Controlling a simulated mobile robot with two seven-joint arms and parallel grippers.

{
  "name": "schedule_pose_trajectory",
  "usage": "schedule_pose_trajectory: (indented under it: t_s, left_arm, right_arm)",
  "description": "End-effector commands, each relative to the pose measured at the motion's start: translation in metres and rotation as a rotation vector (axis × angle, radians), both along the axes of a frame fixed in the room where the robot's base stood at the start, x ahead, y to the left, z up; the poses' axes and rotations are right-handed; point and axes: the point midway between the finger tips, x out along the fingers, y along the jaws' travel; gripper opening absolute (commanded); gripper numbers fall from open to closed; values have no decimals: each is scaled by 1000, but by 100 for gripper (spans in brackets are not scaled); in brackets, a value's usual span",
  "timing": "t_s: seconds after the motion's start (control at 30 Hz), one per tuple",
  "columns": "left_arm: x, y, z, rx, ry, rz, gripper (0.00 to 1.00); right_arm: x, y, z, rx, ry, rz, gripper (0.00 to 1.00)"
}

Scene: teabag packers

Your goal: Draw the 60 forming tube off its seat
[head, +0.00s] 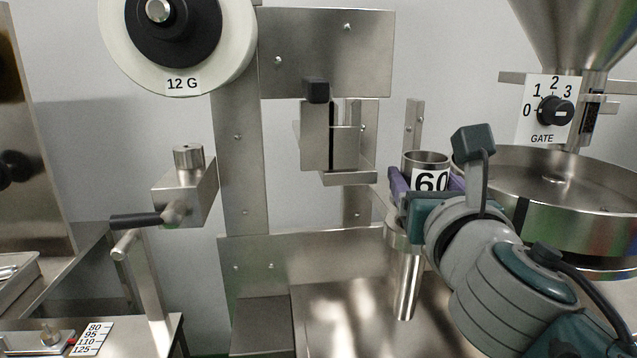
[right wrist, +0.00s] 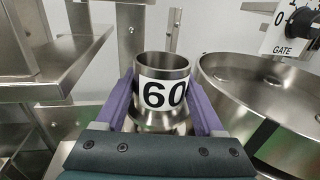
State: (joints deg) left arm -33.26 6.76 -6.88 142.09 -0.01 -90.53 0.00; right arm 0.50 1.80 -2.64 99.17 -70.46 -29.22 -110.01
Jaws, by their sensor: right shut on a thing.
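The 60 forming tube (head: 426,160) is a steel cylinder with a white label reading 60, standing upright at the middle right of the head view. In the right wrist view the tube (right wrist: 163,93) is between the purple fingers. My right gripper (head: 428,183) is shut on it from the near side, a finger on each side. Below, a steel collar (head: 397,236) surrounds the tube line, and a narrower steel pipe (head: 407,285) hangs under it. My gripper hides part of the collar, so I cannot tell whether the tube still touches its seat. My left gripper is out of view.
A round steel pan (head: 570,225) stands close on the right, under a funnel and the GATE dial (head: 555,110). A steel bracket with a black knob (head: 316,91) is left of the tube. A 12 G reel (head: 178,35) is at upper left.

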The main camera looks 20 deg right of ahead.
Motion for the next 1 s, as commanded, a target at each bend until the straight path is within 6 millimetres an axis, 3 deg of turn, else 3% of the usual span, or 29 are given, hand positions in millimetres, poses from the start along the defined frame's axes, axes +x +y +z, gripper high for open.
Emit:
schedule_pose_trajectory:
  t_s: [0.03,0.5,0.7,1.0]
  left_arm:
    - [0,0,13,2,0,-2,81]
    - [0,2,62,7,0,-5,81]
    - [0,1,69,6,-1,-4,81]
    - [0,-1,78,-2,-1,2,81]
  right_arm:
    - [1,0,19,-2,-8,1,0]
    - [0,0,125,-4,-8,3,0]
    - [0,0,154,-3,-7,1,0]
    - [0,0,176,-3,-5,1,0]
